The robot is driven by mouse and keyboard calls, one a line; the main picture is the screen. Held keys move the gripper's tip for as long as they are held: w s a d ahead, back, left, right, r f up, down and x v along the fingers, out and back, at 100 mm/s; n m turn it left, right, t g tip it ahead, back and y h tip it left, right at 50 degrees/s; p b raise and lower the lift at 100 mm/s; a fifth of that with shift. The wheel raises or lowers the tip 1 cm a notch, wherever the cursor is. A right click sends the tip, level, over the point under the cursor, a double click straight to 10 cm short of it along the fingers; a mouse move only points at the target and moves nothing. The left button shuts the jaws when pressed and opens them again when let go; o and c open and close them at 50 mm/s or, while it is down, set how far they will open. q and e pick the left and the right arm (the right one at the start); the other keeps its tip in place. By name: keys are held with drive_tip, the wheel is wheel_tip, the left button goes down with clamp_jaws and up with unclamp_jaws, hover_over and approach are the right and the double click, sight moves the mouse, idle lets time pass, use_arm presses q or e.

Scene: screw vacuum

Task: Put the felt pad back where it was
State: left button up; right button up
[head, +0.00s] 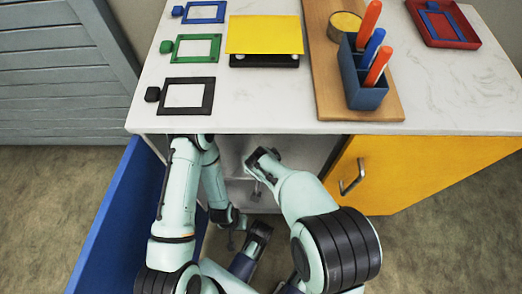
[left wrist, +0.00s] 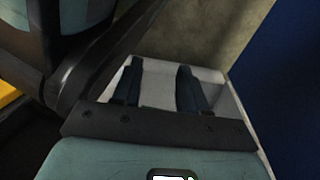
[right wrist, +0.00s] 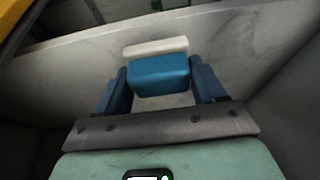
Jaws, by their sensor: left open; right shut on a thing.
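A blue block with an off-white strip along its far side, which looks like the felt pad (right wrist: 159,74), is between the fingers of my right gripper (right wrist: 160,82). The gripper is shut on it, inside a pale-walled space. In the head view my right gripper (head: 257,187) reaches down into the opening under the counter; the pad cannot be made out there. My left gripper (left wrist: 158,85) is open and empty over a pale surface. In the head view it hangs low, left of the right arm, and its fingers are hard to make out.
The white counter (head: 290,110) overhangs the opening. A blue panel (head: 112,215) stands at left and a yellow door with a handle (head: 400,175) at right. On the counter are several coloured frames, a yellow plate (head: 264,35) and a blue pen holder (head: 365,92) on a wooden board (head: 325,80).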

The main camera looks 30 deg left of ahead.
drive_tip(key=w, duration=0.1)
drive_tip(key=w+a, duration=0.2)
drive_tip(key=w, duration=0.1)
drive_tip(key=shift+a+f+b, duration=0.1)
drive_tip(key=shift+a+b, duration=0.15)
drive_tip(key=shift+b, duration=0.05)
drive_tip(key=shift+w+a, duration=0.35)
drive_tip(key=shift+w, duration=0.25)
wheel_tip(320, 180, down, 3)
drive_tip(key=shift+f+b, duration=0.1)
drive_tip(key=shift+b, duration=1.15)
drive_tip(key=shift+f, duration=0.1)
use_arm(q)
drive_tip(key=s+f+g, duration=0.2)
drive_tip(key=s+f, duration=0.1)
drive_tip(key=s, duration=0.2)
drive_tip(key=shift+s+a, duration=0.35)
drive_tip(key=shift+f, duration=0.1)
use_arm(e)
drive_tip(key=shift+s+f, duration=0.1)
drive_tip(key=o, duration=0.9)
drive_tip(key=shift+o, duration=0.2)
